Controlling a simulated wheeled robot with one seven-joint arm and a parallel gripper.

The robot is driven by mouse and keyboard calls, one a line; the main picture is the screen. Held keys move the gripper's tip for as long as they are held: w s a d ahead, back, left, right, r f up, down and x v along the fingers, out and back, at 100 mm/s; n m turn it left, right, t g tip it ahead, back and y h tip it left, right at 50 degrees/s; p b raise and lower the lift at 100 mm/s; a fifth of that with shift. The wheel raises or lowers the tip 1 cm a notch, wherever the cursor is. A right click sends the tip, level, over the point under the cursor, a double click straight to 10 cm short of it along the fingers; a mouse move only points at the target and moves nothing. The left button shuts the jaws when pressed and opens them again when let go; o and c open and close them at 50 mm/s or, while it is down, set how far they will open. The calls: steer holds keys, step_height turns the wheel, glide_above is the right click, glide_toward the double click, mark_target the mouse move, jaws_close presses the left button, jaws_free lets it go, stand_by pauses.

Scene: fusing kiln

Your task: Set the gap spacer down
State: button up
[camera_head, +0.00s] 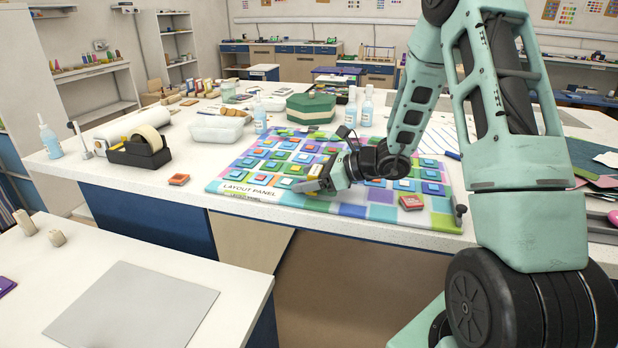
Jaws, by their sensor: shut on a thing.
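My gripper (312,186) is low over the front of the layout panel (222,187), near its printed label. It is shut on a small piece, which I take to be the gap spacer; the fingers hide most of it. I cannot tell whether the piece touches the panel. The panel is a colourful board lying on the white worktop, with rows of small square tiles on it. My wrist and forearm cover part of its right side.
A tape dispenser (140,150), clear tub (217,128), bottles and green box (311,107) stand behind. The near table (225,250) holds a grey sheet (135,305).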

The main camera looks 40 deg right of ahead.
steer(key=o, duration=1)
steer(key=shift+f, duration=0.1)
